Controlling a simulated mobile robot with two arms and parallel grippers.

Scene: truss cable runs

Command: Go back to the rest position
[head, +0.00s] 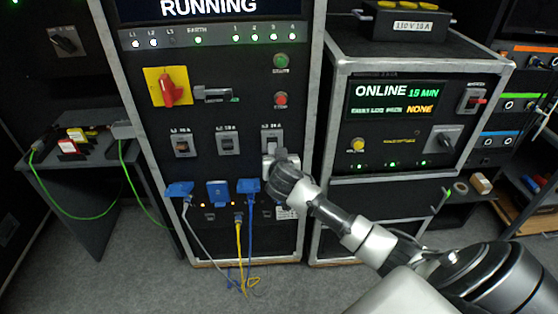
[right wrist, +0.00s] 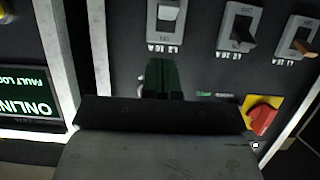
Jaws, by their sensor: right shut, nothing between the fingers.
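My right arm comes in from the right in the head view, and its gripper (head: 273,158) is at the front of the rack panel, just below the L3 breaker (head: 272,137). In the right wrist view the fingers (right wrist: 163,78) are together and empty, seen against the dark panel. The L3 breaker also shows there (right wrist: 167,18), with a visible gap between it and the fingertips. Whether the fingers touch the panel I cannot tell. My left gripper is in neither view.
The L2 breaker (head: 228,143) and L1 breaker (head: 183,146) are left of the gripper, a red rotary switch (head: 168,88) above left. Blue plugs (head: 218,191) with hanging cables are below. A second rack (head: 410,110) reading ONLINE stands right. A side table (head: 75,160) holds a green cable.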

